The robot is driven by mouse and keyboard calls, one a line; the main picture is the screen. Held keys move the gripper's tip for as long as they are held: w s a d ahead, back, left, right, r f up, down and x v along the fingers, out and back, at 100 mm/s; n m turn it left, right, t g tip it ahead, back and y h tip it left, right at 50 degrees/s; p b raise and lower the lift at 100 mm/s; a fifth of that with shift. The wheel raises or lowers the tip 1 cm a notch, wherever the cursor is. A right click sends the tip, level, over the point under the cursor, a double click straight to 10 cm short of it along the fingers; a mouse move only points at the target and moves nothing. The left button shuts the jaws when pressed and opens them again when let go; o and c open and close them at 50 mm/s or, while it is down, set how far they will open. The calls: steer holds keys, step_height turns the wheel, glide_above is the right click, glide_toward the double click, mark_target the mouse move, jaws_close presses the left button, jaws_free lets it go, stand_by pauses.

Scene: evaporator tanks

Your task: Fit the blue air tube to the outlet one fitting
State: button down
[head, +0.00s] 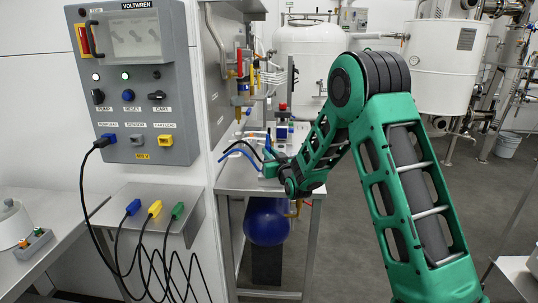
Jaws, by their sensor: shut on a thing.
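A blue air tube (236,147) curves over the left side of the metal bench and runs to my gripper (270,167). My gripper is at the end of the green arm, low over the bench, and is shut on the blue tube's end as far as I can tell. The fingertips are small and partly hidden by the wrist. A black tube (250,144) runs close beside the blue one. Several small fittings stand at the back of the bench, but I cannot tell which is outlet one.
A grey control box (137,80) hangs at left, above a shelf (150,205) with blue, yellow and green plugs and hanging black cables. A blue tank (266,222) sits under the bench (230,185). White tanks (305,55) stand behind. Grey floor is open at right.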

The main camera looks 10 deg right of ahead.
steer(key=shift+f, duration=0.2)
steer(key=c, duration=1.6)
jaws_free()
steer(key=shift+r, duration=3)
